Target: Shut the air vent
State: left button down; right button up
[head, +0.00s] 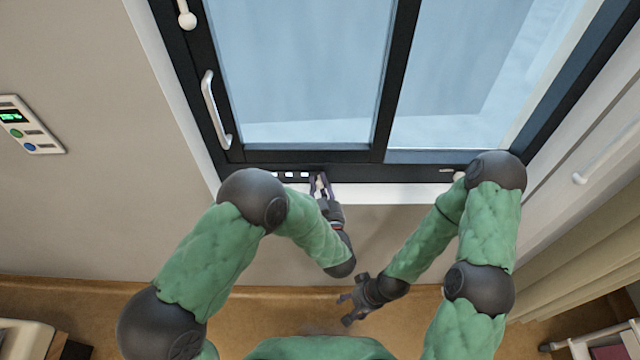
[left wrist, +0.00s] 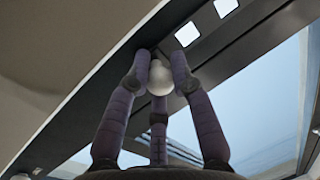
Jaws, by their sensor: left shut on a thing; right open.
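The air vent (head: 289,175) is a strip in the dark lower rail of the window, with several bright slots showing left of my left gripper. Two bright slots of the vent (left wrist: 206,21) also show at the top of the left wrist view. A round white knob (left wrist: 160,79) sits on the rail beside the slots. My right gripper (head: 346,305) is open and empty, low and away from the window.
A wall panel (head: 29,126) with buttons is at the left. A curtain (head: 580,245) hangs at the right. Wall below the sill is clear.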

pick_arm(q)
jog(key=shift+a, duration=1.3)
jog(key=c, duration=1.1)
grip_release()
jog(key=shift+a, duration=0.1)
jog(key=shift+o, duration=0.2)
jog(key=shift+s+d, duration=0.2)
jog(key=shift+s, duration=0.2)
jog(key=s+d, duration=0.2)
jog(key=s, duration=0.9)
